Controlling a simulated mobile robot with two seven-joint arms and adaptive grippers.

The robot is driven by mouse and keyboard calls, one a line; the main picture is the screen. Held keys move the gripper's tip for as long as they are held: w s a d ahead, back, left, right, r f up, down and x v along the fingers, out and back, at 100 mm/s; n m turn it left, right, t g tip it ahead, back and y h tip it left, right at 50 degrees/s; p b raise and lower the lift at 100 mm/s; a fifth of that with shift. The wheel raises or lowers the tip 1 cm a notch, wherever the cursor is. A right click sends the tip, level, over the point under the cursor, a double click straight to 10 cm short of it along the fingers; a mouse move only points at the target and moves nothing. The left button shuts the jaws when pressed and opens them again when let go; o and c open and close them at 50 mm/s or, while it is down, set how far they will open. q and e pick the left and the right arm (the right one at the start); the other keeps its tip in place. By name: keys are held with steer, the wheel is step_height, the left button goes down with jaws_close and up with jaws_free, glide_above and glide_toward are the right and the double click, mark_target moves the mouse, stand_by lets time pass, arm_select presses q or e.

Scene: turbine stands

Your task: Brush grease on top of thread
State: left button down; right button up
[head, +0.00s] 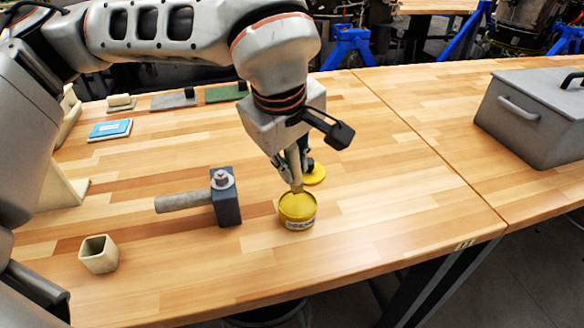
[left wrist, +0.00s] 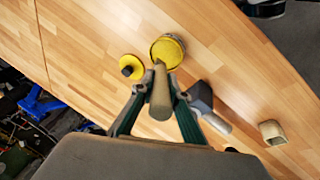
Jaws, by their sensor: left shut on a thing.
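My left gripper (head: 293,163) is shut on a brush with a light wooden handle (left wrist: 161,94). The brush points down, and its lower end is at the mouth of a yellow grease can (head: 298,212). The can also shows in the left wrist view (left wrist: 168,50). The bristles are hidden, so I cannot tell how deep they sit. A pale rod (head: 182,202) extends left from the block. My right gripper is not in view.
A yellow lid (head: 315,176) with a dark knob lies behind the can. A beige square cup (head: 98,254) stands at the front left, a blue pad (head: 110,130) further back. A grey lidded box (head: 540,118) stands right. The table front right is clear.

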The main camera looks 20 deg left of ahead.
mark_target(293, 147)
arm_select(q)
steer(key=shift+r+p, duration=1.05)
steer(key=shift+r, duration=0.95)
